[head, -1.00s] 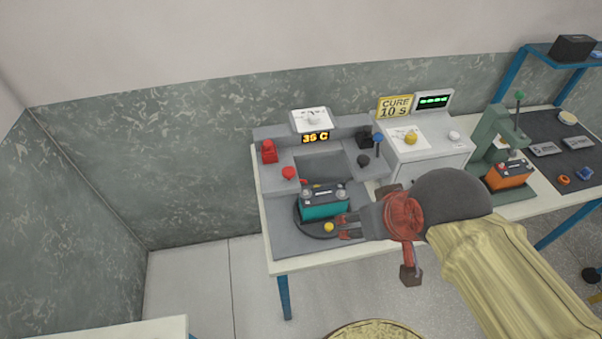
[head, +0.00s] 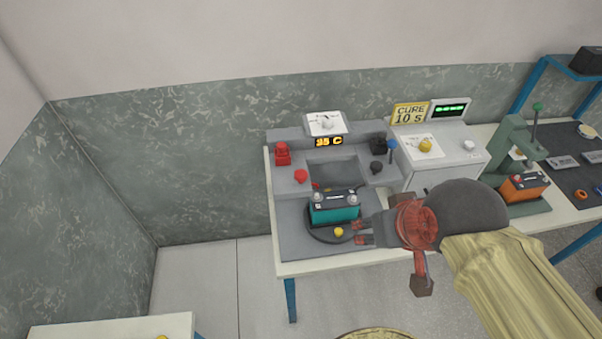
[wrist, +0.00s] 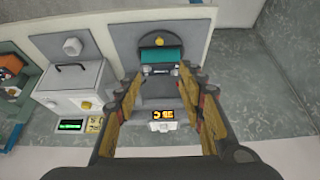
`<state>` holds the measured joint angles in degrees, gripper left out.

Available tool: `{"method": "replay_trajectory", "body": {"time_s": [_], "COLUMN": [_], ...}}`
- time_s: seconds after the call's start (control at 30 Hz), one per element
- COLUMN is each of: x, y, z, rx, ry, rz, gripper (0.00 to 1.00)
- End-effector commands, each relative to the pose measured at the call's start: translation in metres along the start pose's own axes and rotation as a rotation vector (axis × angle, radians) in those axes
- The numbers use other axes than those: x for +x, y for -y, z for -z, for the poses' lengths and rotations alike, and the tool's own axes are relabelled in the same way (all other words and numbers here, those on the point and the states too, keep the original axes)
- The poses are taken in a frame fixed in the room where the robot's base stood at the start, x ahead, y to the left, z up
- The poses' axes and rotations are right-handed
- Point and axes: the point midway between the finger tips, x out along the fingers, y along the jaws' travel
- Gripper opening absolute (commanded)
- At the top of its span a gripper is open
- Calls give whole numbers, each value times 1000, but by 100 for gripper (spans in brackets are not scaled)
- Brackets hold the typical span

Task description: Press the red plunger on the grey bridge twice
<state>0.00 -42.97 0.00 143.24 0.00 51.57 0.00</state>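The grey bench fixture (head: 366,151) carries two red parts on its left side. One is an upright red piece (head: 282,154) at the back left; the other is a low round red knob (head: 300,176) in front of it. I cannot tell for sure which is the plunger. My gripper (head: 362,233) is at the fixture's front right, beside the teal battery (head: 334,211), well short of both red parts. Its fingers are spread apart, with nothing between them. In the wrist view my gripper (wrist: 160,78) also shows open, pointing toward the fixture with the teal battery (wrist: 160,56) beyond.
A yellow knob (head: 338,232) sits just left of the fingertips. A white cure box (head: 440,150) and a green press (head: 520,150) with an orange battery (head: 524,188) stand farther right.

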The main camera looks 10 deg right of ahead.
Motion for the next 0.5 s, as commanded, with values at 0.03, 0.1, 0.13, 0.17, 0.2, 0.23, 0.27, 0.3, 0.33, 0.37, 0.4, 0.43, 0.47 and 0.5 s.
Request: {"method": "replay_trajectory", "body": {"time_s": [0.03,0.1,0.13,0.17,0.2,0.23,0.27,0.3,0.33,0.37,0.4,0.43,0.47,0.5], "x": [0,0,0,0,0,0,0,0,0,0,0,0,0,0], "y": [0,0,0,0,0,0,0,0,0,0,0,0,0,0], "z": [0,0,0,0,0,0,0,0,0,0,0,0,0,0], "rx": [0,0,0,0,0,0,0,0,0,0,0,0,0,0], "ry": [0,0,0,0,0,0,0,0,0,0,0,0,0,0], "rz": [0,0,0,0,0,0,0,0,0,0,0,0,0,0], "gripper": [35,31,29,28,25,24,22,20,18,16,14,12,10,8]}}
